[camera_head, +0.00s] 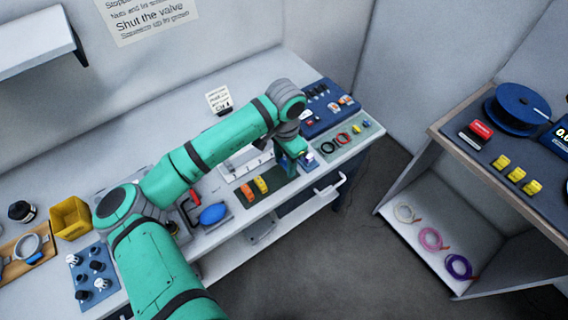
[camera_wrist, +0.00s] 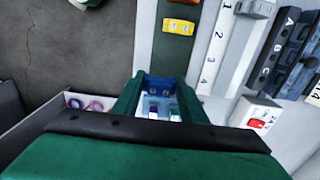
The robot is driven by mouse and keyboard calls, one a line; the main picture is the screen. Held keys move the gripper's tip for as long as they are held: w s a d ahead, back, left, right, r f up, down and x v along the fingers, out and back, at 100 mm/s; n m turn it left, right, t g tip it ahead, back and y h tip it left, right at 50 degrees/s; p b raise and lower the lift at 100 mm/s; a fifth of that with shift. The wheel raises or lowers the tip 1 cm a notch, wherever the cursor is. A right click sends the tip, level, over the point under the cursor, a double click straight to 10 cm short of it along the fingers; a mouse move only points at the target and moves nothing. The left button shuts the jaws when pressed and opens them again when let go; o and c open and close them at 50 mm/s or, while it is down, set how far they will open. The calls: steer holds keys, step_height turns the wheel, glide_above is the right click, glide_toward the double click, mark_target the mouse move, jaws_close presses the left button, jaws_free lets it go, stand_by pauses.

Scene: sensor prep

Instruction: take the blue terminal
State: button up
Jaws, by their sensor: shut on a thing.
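My gripper (camera_wrist: 160,108) is shut on the blue terminal (camera_wrist: 160,84), which shows between the two green fingers in the wrist view. Its top has small brass-coloured dots. In the head view my gripper (camera_head: 293,155) is over the right part of the bench, and the fingers largely hide what they hold. I cannot tell whether the terminal still touches the surface below. An orange terminal (camera_head: 247,192) and a yellow terminal (camera_head: 261,184) lie side by side on a grey-green strip to the left. They also show in the wrist view, the yellow one (camera_wrist: 178,27) nearer my gripper.
A white strip numbered 1 to 4 (camera_wrist: 216,45) runs beside the terminals. A blue tray with small parts (camera_head: 325,105) and coloured rings (camera_head: 343,138) are close by. A yellow bin (camera_head: 70,217) stands far left. A separate bench (camera_head: 475,160) stands right, across open floor.

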steer(key=s+d+r, duration=0.1)
steer(key=s+r, duration=0.6)
steer(key=s, duration=0.4)
steer(key=shift+s+d+r, duration=0.25)
steer(key=shift+s+d, duration=0.1)
steer(key=shift+s, duration=0.05)
steer(key=o, duration=0.3)
steer(key=shift+c, duration=0.9)
